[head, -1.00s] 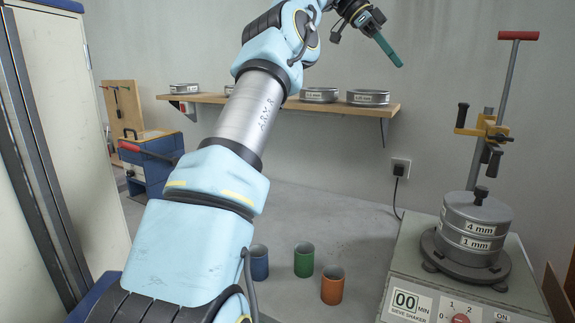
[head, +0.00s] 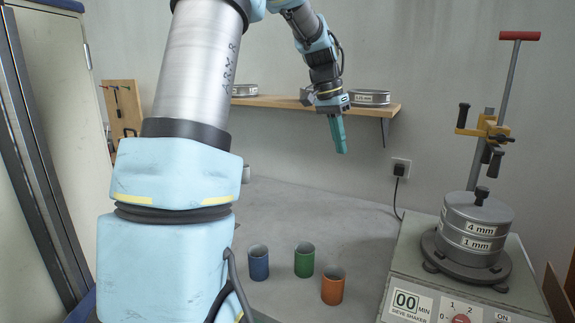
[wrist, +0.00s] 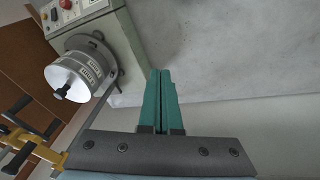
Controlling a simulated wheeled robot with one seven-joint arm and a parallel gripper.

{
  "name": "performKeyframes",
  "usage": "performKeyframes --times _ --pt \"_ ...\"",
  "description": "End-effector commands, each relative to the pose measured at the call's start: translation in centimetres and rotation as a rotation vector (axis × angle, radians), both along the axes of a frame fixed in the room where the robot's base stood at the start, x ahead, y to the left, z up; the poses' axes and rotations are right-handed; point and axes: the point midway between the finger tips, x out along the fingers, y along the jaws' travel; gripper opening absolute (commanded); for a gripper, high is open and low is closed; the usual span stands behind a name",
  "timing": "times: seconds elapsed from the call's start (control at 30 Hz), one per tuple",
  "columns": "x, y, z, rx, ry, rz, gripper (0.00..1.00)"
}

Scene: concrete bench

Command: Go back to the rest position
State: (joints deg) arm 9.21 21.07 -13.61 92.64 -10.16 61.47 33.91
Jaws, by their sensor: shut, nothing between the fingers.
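My gripper (head: 341,149) hangs in the air with its teal fingers pointing down, in front of the wall and the right part of the wooden shelf. It is above the bench, well up and to the right of the cups. In the wrist view the two teal fingers (wrist: 160,75) lie side by side, shut, with nothing between them. My arm rises through the left middle of the head view and hides part of the shelf and the area behind it.
Blue (head: 258,263), green (head: 304,260) and orange (head: 332,286) cups stand on the concrete bench (head: 300,205). The sieve shaker (head: 400,270) with stacked sieves (head: 474,230) stands at right. The shelf (head: 270,101) carries sieves (head: 369,98). A tall cabinet (head: 45,110) stands at left.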

Motion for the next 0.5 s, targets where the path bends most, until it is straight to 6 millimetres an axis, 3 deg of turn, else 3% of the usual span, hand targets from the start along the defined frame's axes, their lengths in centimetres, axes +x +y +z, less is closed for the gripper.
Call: performKeyframes --times 0.1,0.3,0.5 --pt "-3.1 5.4 -3.8 0.072 0.0 0.197 0.0" --pt "-10.0 13.6 -9.5 0.149 -0.01 0.508 0.0" --pt "-16.6 18.5 -13.1 0.172 -0.016 0.725 0.0"
